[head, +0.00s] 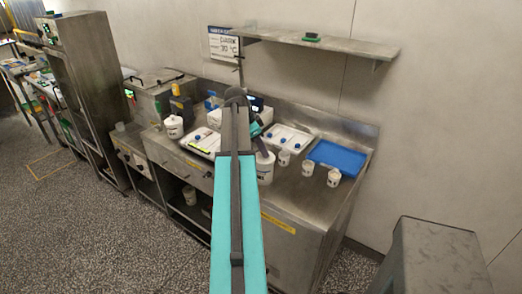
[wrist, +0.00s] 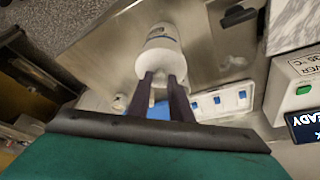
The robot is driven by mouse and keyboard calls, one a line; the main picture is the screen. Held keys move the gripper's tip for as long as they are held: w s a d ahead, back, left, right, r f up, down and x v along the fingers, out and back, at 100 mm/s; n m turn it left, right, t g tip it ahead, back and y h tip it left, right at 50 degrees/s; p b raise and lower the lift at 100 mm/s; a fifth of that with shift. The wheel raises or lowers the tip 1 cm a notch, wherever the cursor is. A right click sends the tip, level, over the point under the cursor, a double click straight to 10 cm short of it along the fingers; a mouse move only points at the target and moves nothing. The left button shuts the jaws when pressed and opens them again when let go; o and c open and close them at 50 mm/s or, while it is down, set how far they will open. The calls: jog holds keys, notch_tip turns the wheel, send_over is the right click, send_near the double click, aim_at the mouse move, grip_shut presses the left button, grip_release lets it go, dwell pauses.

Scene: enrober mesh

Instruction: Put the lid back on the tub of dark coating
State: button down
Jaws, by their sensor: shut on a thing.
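A white tub (head: 265,170) with a dark label stands on the steel counter, right of my forearm in the head view. My gripper is over its top, mostly hidden behind my arm there. In the wrist view the tub (wrist: 161,32) lies straight beyond my fingers. My gripper (wrist: 162,80) is shut on a white lid (wrist: 160,66), its fingers close together at the lid's middle. The lid lines up with the tub's top; I cannot tell whether it is seated or just above the rim. No dark coating shows.
Several small white cups (head: 308,168) and a blue tray (head: 335,157) stand right of the tub. A white tray with blue-topped pieces (head: 288,138) lies behind. Another lidded white tub (head: 173,127) stands left. A shelf (head: 318,42) overhangs the back.

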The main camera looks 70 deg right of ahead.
dwell(0.9)
jog(key=c, duration=1)
grip_release()
jog(key=shift+s, duration=0.1)
jog(key=shift+r+p, duration=1.75)
jog(key=shift+r, duration=1.7)
grip_shut()
jog(key=shift+f+b, duration=1.25)
jog(key=shift+f, duration=1.1)
